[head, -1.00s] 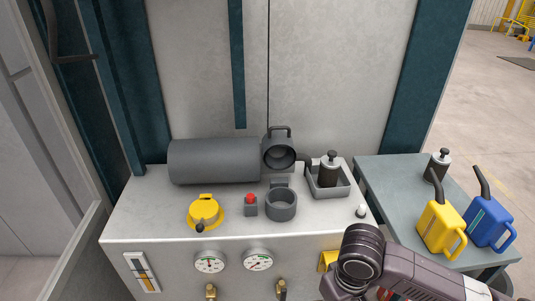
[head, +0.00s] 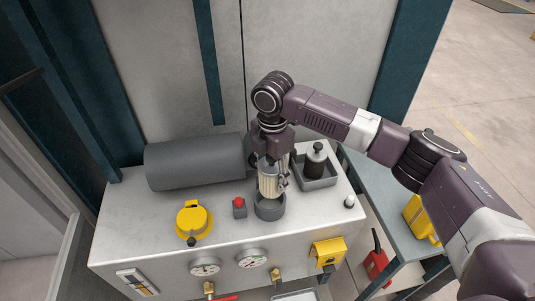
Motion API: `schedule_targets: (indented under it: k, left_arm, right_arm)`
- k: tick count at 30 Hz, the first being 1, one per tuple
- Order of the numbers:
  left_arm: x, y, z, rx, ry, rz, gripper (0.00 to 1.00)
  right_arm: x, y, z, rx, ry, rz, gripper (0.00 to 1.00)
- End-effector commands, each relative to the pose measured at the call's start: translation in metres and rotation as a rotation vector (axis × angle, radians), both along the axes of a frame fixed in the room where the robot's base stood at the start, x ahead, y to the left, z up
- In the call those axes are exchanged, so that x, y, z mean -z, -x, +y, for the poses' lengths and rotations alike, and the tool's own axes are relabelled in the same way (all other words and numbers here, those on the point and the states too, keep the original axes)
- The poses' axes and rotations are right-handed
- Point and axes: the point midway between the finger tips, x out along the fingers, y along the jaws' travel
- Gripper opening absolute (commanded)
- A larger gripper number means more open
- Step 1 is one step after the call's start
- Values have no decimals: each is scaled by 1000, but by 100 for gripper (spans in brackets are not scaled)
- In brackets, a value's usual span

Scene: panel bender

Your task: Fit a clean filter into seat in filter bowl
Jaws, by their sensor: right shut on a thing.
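My right gripper (head: 271,176) points down over the top of the machine cabinet. It is shut on a pale, ribbed cylinder that looks like the clean filter (head: 267,186). The filter is upright, directly above or partly inside the round grey filter bowl (head: 270,208). The seat inside the bowl is hidden by the filter and gripper, so I cannot tell whether the filter touches it. A dark filter-like piece with a light collar (head: 316,157) stands in the grey tray (head: 319,183) to the right. My left gripper is not in view.
A yellow cap with a dark knob (head: 194,221) and a red button (head: 239,203) stand left of the bowl. A large grey cylinder (head: 195,163) lies behind. A small pale-topped knob (head: 349,201) is near the right edge. The side table (head: 385,215) holds a yellow can (head: 420,220).

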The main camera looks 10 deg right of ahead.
Motion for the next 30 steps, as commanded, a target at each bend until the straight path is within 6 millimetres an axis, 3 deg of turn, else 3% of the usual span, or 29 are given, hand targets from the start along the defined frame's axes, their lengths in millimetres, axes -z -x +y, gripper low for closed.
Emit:
schedule_targets:
  k: [3, 8, 24, 30]
  left_arm:
    - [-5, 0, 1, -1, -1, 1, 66]
    - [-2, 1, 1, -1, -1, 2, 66]
    - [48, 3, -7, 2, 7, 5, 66]
    - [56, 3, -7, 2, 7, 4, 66]
  right_arm:
    - [-11, -8, 2, -67, 0, -1, 20]
    - [-10, -10, 2, -98, -1, 1, 20]
    - [38, -10, 2, -97, 0, -2, 20]
    - [46, -10, 2, -97, -1, -2, 20]
